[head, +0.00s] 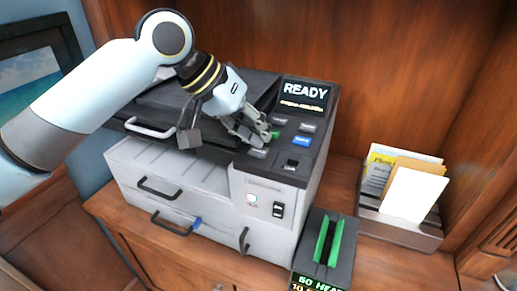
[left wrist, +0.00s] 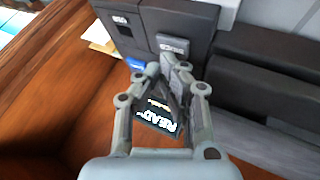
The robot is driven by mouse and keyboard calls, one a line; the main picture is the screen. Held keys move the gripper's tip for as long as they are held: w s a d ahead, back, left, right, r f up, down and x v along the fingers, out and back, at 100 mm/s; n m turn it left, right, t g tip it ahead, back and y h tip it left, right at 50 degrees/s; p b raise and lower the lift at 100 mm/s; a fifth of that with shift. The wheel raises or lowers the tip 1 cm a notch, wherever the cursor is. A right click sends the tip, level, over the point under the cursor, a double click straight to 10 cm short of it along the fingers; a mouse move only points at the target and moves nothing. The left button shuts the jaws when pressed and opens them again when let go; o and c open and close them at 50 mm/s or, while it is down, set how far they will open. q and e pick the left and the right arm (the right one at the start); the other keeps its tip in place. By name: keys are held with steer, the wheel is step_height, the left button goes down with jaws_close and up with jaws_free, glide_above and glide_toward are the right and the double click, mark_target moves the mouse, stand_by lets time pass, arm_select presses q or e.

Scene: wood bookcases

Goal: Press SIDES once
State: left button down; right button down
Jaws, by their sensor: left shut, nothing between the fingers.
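The copier (head: 265,205) has a dark control panel with a lit screen (head: 304,93) that reads READY. Grey keys, a green key (head: 275,134) and a blue key (head: 301,141) sit below the screen. A grey key (head: 258,153) at the panel's front left also shows in the left wrist view (left wrist: 172,44), its upside-down label too small to read surely. My left gripper (head: 264,138) is shut and empty, low over the panel beside the green key. In the left wrist view its fingertips (left wrist: 168,66) are close to the grey key; contact cannot be told. My right gripper is out of view.
A dark unit with green guides (head: 328,240) stands at the copier's front right. A holder with papers and envelopes (head: 400,232) stands farther right. The copier's raised dark lid area lies left of the panel. The wooden wall closes off the back.

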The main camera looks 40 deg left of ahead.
arm_select(q)
steer(key=shift+f, duration=0.4)
steer(key=shift+r, duration=0.1)
stand_by(0.5)
steer(key=shift+r+p, duration=0.7)
steer(key=shift+p, duration=0.45)
step_height(320, 180, up, 5)
steer(key=p, duration=0.6)
steer(key=shift+r, duration=0.1)
